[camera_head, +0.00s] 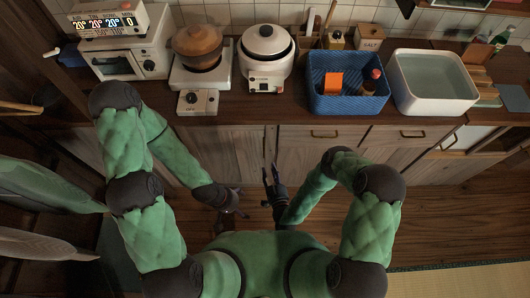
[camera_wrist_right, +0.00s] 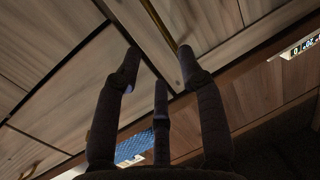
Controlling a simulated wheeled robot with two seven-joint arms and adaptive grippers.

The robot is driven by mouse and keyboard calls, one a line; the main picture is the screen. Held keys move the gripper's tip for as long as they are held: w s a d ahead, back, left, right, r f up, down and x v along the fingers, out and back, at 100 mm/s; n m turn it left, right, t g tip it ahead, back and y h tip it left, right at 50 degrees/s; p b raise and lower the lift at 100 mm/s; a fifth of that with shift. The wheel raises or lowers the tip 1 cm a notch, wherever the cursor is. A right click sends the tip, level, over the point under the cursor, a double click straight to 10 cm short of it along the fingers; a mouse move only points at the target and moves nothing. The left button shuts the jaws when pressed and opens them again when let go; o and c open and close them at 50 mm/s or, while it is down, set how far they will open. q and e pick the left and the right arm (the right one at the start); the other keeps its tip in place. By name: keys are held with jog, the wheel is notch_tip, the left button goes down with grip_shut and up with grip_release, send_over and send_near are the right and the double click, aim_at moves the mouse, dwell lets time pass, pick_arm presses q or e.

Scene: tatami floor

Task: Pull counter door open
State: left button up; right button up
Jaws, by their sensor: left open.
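The wooden counter front (camera_head: 230,150) runs below the worktop, with plain door panels at the left and middle. My right gripper (camera_head: 269,172) is in front of the middle panels. In the right wrist view its dark fingers (camera_wrist_right: 158,65) are spread, with nothing between them. My left gripper (camera_head: 238,208) is open and empty, low in front of the counter and left of the right one. No door looks swung out in front of my grippers.
Brass handles (camera_head: 325,134) sit on the front at the right. On the worktop stand a toaster oven (camera_head: 122,62), a pot on a burner (camera_head: 198,45), a rice cooker (camera_head: 266,50), a blue basket (camera_head: 330,99) and a white basin (camera_head: 415,104). Wooden floor (camera_head: 430,215) is clear at right.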

jog(key=w+a+t+b, duration=0.1)
jog(key=w+a, duration=0.1)
jog(key=w, duration=0.7)
jog(key=shift+w+r+b, duration=0.3)
jog(key=shift+r+b, duration=0.05)
jog(key=shift+a, duration=0.1)
grip_shut()
